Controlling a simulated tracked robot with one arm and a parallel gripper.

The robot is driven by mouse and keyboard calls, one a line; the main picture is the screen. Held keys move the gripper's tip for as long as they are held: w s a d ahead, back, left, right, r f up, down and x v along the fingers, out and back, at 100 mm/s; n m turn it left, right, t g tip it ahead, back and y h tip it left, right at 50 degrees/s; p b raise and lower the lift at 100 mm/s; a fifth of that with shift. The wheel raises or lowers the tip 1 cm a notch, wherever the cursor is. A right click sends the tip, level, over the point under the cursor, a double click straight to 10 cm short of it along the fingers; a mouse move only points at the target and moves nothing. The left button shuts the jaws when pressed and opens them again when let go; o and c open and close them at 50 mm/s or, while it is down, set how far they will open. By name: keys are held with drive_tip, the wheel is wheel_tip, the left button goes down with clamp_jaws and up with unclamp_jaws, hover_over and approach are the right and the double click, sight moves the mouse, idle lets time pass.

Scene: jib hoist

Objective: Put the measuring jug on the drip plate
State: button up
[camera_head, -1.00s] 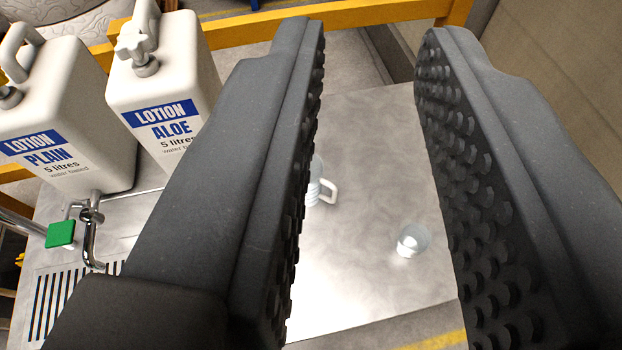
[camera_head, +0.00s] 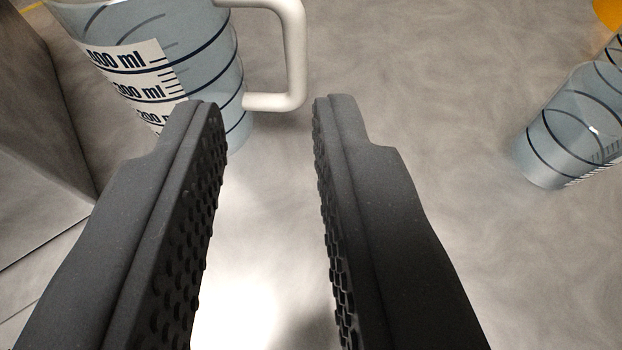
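The measuring jug (camera_head: 205,50) stands on the metal table at the upper left. It is clear and bluish, with dark rings, a white ml scale and a white handle (camera_head: 290,55) on its right side. My gripper (camera_head: 270,105) is open and empty. Its left finger overlaps the lower part of the jug in the picture, and its right finger is to the lower right of the handle. I cannot tell whether the left finger touches the jug. The handle is above the gap between the fingertips in the picture. The drip plate is not in view.
A smaller clear cup (camera_head: 570,135) with dark rings stands at the right. Part of an orange object (camera_head: 608,12) shows at the top right corner. A grey metal block (camera_head: 35,140) is at the left. The tabletop (camera_head: 420,80) between jug and cup is clear.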

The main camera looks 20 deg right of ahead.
sight(296, 66)
drive_tip(key=w+d+f, duration=0.1)
drive_tip(key=w, duration=0.1)
drive_tip(key=w+d+f+b, duration=0.1)
drive_tip(key=w+f, duration=0.1)
drive_tip(key=w+f+b, duration=0.1)
drive_tip(key=w+f, duration=0.1)
drive_tip(key=shift+w+d+f, duration=0.1)
drive_tip(key=shift+w+d, duration=0.2)
drive_tip(key=shift+d, duration=0.1)
drive_tip(key=shift+b+x, duration=1.25)
drive_tip(key=shift+x, duration=1.55)
drive_tip(key=shift+w+r, duration=0.1)
drive_tip(key=shift+r, duration=0.15)
clamp_jaws()
